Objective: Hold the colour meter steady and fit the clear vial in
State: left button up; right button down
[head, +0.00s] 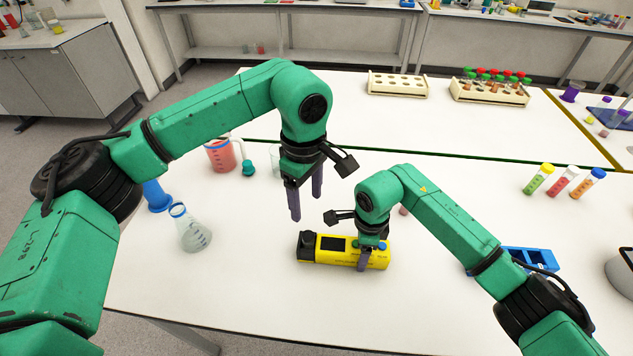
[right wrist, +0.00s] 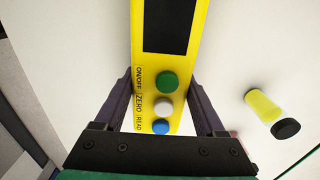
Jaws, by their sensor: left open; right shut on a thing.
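The yellow colour meter (head: 345,257) lies on the white table, its dark end to the left. Its screen and green, white and blue buttons show in the right wrist view (right wrist: 185,60). My right gripper (head: 368,255) is shut across the meter's button end, a finger on each side. My left gripper (head: 306,205) is open and empty, pointing down behind the meter's left part. A vial with yellow-green contents and a black cap (right wrist: 272,112) shows beside the meter in the right wrist view. I cannot pick out a clear vial for certain.
A flask (head: 192,232), a red-filled beaker (head: 221,155) and a glass beaker (head: 274,160) stand left. Capped tubes (head: 538,179) and a blue rack (head: 528,260) are right. Beige racks (head: 397,84) stand on the table behind. The front of the table is clear.

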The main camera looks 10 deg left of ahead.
dwell(0.4)
grip_release()
notch_tip(320, 180, up, 12)
dwell(0.3)
